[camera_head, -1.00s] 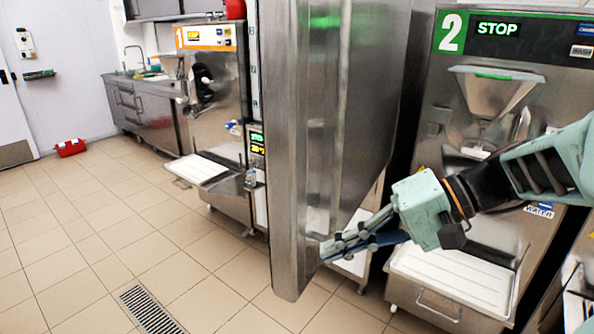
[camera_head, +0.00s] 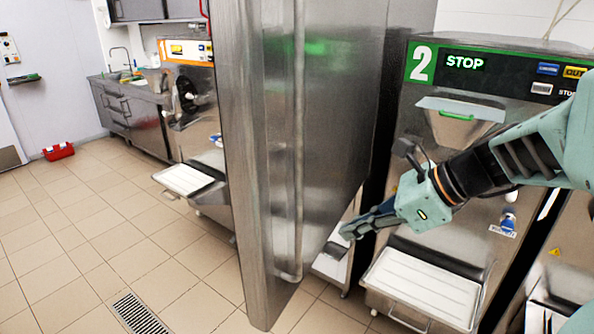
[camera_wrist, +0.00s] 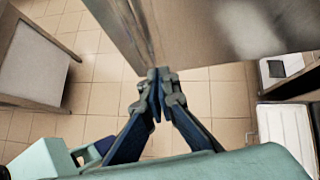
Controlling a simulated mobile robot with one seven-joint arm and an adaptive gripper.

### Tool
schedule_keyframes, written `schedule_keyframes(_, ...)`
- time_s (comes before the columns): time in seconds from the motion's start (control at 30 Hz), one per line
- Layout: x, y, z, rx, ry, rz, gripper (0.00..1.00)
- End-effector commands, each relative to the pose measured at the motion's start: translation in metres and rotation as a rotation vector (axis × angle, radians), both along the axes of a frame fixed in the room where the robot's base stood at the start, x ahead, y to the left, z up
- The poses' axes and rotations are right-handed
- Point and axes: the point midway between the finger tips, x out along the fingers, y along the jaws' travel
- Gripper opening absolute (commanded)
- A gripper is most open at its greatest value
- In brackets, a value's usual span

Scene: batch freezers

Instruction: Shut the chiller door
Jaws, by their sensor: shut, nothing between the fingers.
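The chiller door (camera_head: 335,110) is a tall stainless steel panel standing open in the middle of the head view, its near edge toward me and a long vertical handle along its face. In the wrist view the door (camera_wrist: 200,35) fills the top, with its lower edge just beyond the fingertips. My gripper (camera_head: 348,232) is shut and empty, to the right of the door's lower part. In the wrist view my gripper (camera_wrist: 158,78) has its fingertips together close to the door's edge; I cannot tell if they touch it. The chiller's inside is hidden behind the door.
Batch freezer 2 (camera_head: 450,150) stands right of the door, with a white tray (camera_head: 425,285) low in front. Batch freezer 1 (camera_head: 190,110) stands left, behind the door. A red box (camera_head: 58,151) lies by the far wall. Tiled floor with a drain (camera_head: 140,312) is free at left.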

Motion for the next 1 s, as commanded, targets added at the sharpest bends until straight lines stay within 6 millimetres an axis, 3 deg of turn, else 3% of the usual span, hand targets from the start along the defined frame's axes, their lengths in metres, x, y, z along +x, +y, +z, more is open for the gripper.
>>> schedule_keyframes(0.27,0.007,0.007,-0.004,0.020,0.052,-0.064,0.00)
schedule_keyframes(0.73,0.037,0.065,-0.070,0.020,0.052,-0.061,0.00)
schedule_keyframes(1.0,0.054,0.093,-0.067,0.017,0.048,-0.062,0.00)
